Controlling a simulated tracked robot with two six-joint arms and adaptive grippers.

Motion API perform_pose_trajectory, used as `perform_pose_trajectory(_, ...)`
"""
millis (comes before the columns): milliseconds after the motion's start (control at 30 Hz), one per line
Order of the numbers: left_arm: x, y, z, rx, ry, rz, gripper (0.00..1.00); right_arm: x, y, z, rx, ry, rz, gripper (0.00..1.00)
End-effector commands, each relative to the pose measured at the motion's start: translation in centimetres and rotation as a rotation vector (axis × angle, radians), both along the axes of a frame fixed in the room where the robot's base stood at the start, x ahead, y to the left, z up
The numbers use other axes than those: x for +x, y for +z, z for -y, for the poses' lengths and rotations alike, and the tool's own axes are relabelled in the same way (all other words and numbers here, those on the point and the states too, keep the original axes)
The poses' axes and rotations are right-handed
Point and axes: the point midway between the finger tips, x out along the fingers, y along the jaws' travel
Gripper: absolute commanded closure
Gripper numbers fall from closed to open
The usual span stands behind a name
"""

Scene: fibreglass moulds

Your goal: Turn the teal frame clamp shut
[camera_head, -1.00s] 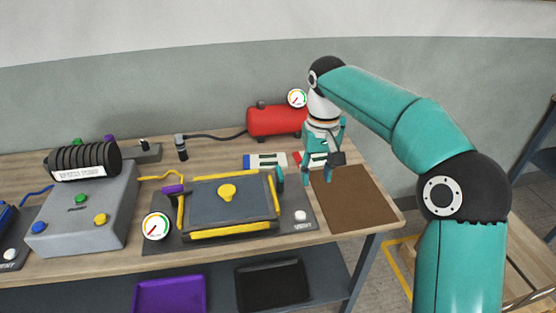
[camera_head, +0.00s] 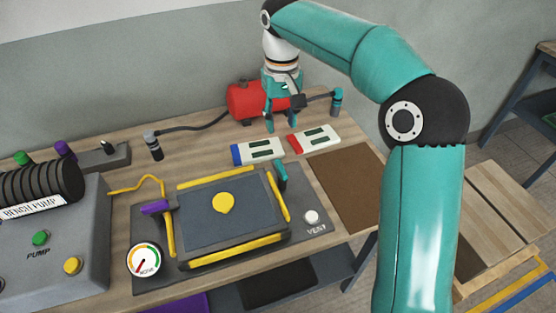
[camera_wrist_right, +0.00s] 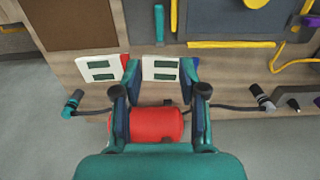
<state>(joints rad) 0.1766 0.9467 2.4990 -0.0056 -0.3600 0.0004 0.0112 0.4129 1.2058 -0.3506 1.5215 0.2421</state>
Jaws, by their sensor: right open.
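The teal frame clamp (camera_head: 281,177) is a small upright lever at the right back edge of the dark framed mould (camera_head: 235,218) on the bench. It also shows at the top of the right wrist view (camera_wrist_right: 159,22). My right gripper (camera_head: 281,124) is open and empty, pointing down behind the clamp and apart from it. In the right wrist view its two fingers (camera_wrist_right: 160,70) are spread over the white boxes and the red tank (camera_wrist_right: 158,125). A purple clamp (camera_head: 156,207) sits on the mould's left side. My left gripper is not in view.
A white box with a blue end (camera_head: 258,151) and one with a red end (camera_head: 315,138) lie between gripper and mould. A gauge (camera_head: 144,260) and a vent button (camera_head: 311,217) flank the mould. The brown mat (camera_head: 350,185) is bare. A grey pump (camera_head: 50,240) stands left.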

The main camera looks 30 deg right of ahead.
Motion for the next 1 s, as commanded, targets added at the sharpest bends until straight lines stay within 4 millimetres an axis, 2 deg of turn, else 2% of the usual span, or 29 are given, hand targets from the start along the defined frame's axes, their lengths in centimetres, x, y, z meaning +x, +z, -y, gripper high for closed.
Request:
perform_pose_trajectory(600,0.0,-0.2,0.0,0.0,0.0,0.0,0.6,-0.1,-12.3,0.1,0.0,-0.003,-0.004,0.58)
perform_pose_trajectory(800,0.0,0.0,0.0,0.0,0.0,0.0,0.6,-0.1,-14.7,0.1,0.001,-0.002,-0.003,0.58)
perform_pose_trajectory(1000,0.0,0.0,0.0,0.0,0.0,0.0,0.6,-0.1,-15.4,0.1,0.0,-0.002,-0.001,0.58)
